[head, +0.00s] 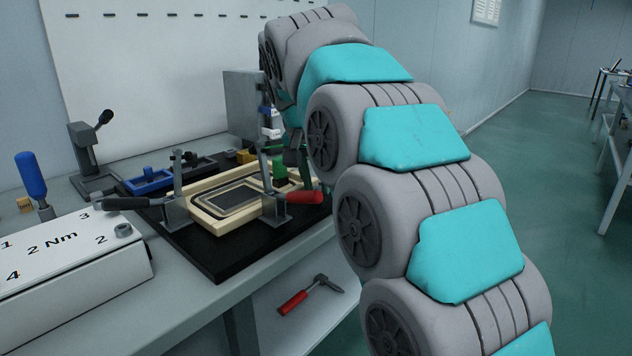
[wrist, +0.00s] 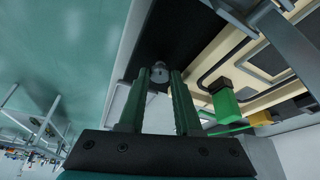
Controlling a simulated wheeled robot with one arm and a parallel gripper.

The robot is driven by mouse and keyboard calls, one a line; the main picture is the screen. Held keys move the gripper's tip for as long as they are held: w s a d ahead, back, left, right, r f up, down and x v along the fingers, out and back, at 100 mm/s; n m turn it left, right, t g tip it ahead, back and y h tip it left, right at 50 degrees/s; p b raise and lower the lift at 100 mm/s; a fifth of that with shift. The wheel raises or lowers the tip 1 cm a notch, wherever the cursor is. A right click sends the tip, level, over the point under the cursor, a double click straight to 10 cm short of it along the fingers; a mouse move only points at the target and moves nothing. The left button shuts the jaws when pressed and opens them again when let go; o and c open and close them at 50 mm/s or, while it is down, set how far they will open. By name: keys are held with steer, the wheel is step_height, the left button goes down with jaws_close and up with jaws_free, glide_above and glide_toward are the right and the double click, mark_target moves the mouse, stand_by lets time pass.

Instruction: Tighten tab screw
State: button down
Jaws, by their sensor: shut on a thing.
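In the wrist view my gripper (wrist: 159,76) has its two green fingers closed around a small grey round metal piece (wrist: 160,72), which looks like a screw or knob. It shows against the black base board, beside the panel fixture. A cream panel frame (head: 205,215) with a dark rectangular inset sits in the fixture. It also shows in the wrist view (wrist: 222,58). A green block (head: 280,170) stands at the frame's right end and shows in the wrist view (wrist: 226,106). In the head view my arm hides most of my gripper and the held piece.
Toggle clamps with a black handle (head: 127,203) and a red handle (head: 304,197) flank the panel. A red-handled tool (head: 293,302) lies on the lower shelf. The bench's front edge is close.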

steer(key=shift+w+f+m+h+b, duration=0.1)
steer(key=shift+m+h+b, duration=0.2)
steer(key=shift+m+b, duration=0.25)
steer(key=shift+a+r+m+h, duration=0.1)
steer(key=shift+r+m+h, duration=0.15)
steer(key=shift+m, duration=0.8)
steer(key=shift+m+g+h, duration=0.25)
steer(key=shift+m+g, duration=0.05)
steer(key=shift+m, duration=0.3)
steer(key=c, duration=0.9)
jaws_free()
steer(key=shift+f, duration=0.1)
